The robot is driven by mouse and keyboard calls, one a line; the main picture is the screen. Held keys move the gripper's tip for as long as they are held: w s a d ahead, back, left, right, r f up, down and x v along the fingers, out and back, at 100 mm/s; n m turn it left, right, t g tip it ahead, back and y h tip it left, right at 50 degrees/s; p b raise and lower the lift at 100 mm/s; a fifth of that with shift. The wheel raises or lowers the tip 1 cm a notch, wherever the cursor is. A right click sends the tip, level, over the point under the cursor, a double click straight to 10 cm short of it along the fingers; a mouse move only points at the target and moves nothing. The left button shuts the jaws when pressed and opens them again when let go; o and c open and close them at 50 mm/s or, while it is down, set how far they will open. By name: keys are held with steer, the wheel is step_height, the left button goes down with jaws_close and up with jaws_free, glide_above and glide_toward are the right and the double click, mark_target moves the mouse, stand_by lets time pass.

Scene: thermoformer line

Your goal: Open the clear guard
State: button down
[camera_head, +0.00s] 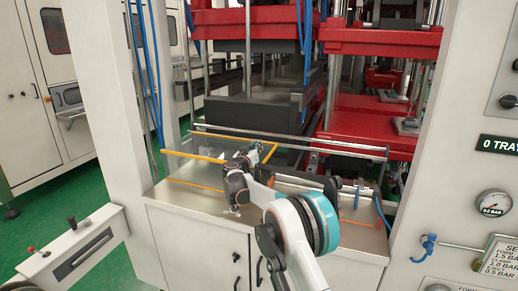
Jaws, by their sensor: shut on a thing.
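The clear guard (195,156) stands at the front of the press, above a metal ledge. Its panel is see-through and hard to make out; orange edge strips mark its left part. My gripper (257,154) reaches in from the front, over the ledge, and is shut at the orange-edged part of the guard. The fingertips are small and dark, and my wrist partly hides the exact contact. My arm covers part of the ledge and the guard's lower middle.
A grey bar (310,140) runs across behind my gripper. Red press platens (375,130) and a dark block (245,112) lie behind. White pillars flank the opening. A blue valve (428,244) and gauge (493,203) are at right, a control box (75,250) at left.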

steer(key=c, duration=1.7)
jaws_free()
steer(key=shift+o, duration=0.2)
steer(key=shift+s, duration=0.1)
steer(key=v, duration=1.1)
steer(key=shift+s, duration=0.35)
steer(key=shift+a, duration=0.15)
